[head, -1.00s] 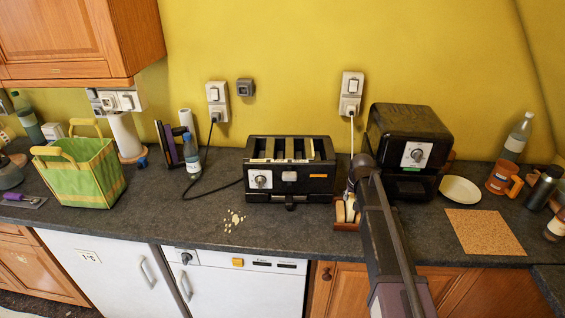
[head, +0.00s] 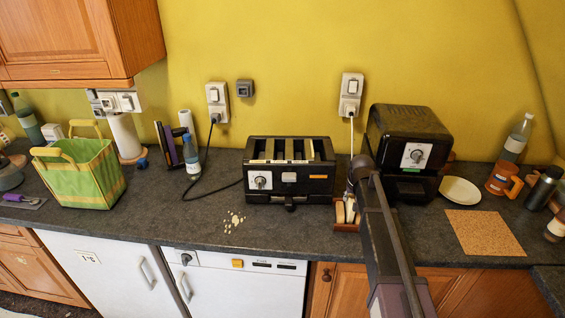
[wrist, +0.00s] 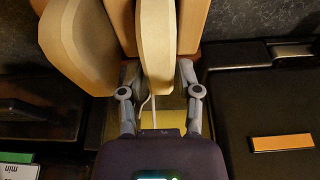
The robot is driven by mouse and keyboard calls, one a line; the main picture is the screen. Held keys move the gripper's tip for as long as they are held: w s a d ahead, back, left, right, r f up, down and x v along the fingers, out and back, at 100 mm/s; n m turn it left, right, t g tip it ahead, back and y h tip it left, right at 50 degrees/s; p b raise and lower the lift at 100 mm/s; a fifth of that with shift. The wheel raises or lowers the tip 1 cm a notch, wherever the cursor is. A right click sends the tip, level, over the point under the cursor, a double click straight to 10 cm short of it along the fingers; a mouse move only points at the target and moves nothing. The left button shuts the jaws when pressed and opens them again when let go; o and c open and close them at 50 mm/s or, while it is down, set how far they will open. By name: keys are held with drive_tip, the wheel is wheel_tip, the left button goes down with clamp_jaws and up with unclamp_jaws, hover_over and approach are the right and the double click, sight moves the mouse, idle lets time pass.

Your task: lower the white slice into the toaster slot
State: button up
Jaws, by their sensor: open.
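The black toaster (head: 290,185) stands on the counter with several long slots open on top. Its orange label shows at the right of the wrist view (wrist: 281,142). Right of it, a wooden rack (head: 346,227) holds upright bread slices. In the wrist view, a pale cream slice (wrist: 155,40) stands between the fingers of my open gripper (wrist: 157,80). A tan slice (wrist: 78,40) leans to its left and another slice (wrist: 193,22) is to its right. I cannot tell whether the fingers touch the pale slice.
A black oven-like appliance (head: 410,145) stands close to the right of the rack. A plate (head: 460,191) and cork mat (head: 484,232) lie farther right. Crumbs (head: 234,221) lie on the counter left of the toaster. A green bag (head: 82,178) stands at the left.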

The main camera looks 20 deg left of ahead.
clamp_jaws()
drive_tip(key=shift+s+r+p, duration=0.1)
drive_tip(key=shift+r+p, duration=0.4)
drive_tip(key=shift+r, duration=0.2)
idle(0.8)
drive_tip(key=shift+r+p, duration=3.65)
drive_tip(key=shift+p, duration=0.2)
